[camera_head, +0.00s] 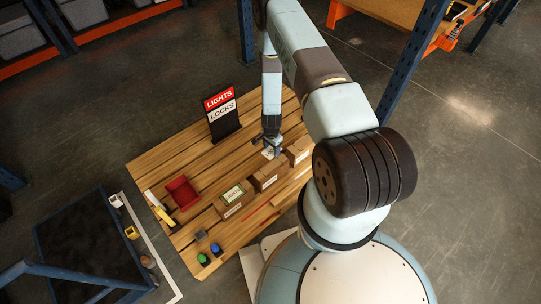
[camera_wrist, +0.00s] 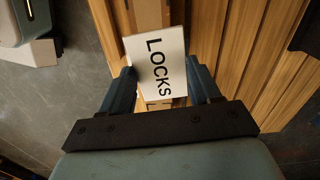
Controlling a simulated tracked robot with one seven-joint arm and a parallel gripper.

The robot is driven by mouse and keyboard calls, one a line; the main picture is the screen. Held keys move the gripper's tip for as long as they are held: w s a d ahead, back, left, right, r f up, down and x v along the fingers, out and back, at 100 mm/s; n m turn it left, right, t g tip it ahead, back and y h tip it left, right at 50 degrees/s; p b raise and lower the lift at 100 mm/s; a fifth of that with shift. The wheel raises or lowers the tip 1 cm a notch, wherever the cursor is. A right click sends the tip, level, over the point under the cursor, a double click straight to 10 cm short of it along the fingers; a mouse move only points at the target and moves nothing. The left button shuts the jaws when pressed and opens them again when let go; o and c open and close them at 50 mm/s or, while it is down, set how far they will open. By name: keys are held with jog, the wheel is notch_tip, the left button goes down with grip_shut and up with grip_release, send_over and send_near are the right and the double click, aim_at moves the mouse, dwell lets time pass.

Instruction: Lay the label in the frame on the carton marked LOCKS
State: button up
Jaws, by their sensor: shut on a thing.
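My gripper (camera_head: 270,146) is shut on a white label (camera_wrist: 157,62) with LOCKS in black letters. The label lies between the two fingers in the wrist view, and its lettering runs down the picture. In the head view the gripper hangs over the back of the row of cartons. A middle carton (camera_head: 264,176) and a right carton (camera_head: 298,151) stand there, each with a pale mark too small to read. A left carton (camera_head: 234,200) has a green-edged white patch on top. Which carton is marked LOCKS, and its frame, cannot be made out.
The cartons stand on a slatted wooden table (camera_head: 160,170). A sign (camera_head: 221,107) reading LIGHTS and LOCKS stands at the back. A red tray (camera_head: 182,192) and small green (camera_head: 203,259) and blue (camera_head: 214,248) items lie left. Blue rack posts (camera_head: 410,60) rise at right.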

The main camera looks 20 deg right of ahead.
aim_at(271, 155)
jog(key=shift+s+a+f+m, duration=0.25)
jog(key=shift+s+f+m, duration=0.05)
jog(key=shift+s+f, duration=0.3)
jog(key=shift+s+a+f+m, duration=0.25)
jog(key=shift+s+f+m, duration=0.05)
jog(key=shift+s+f, duration=0.25)
jog(key=shift+f, duration=3.8)
jog(key=o, duration=1.1)
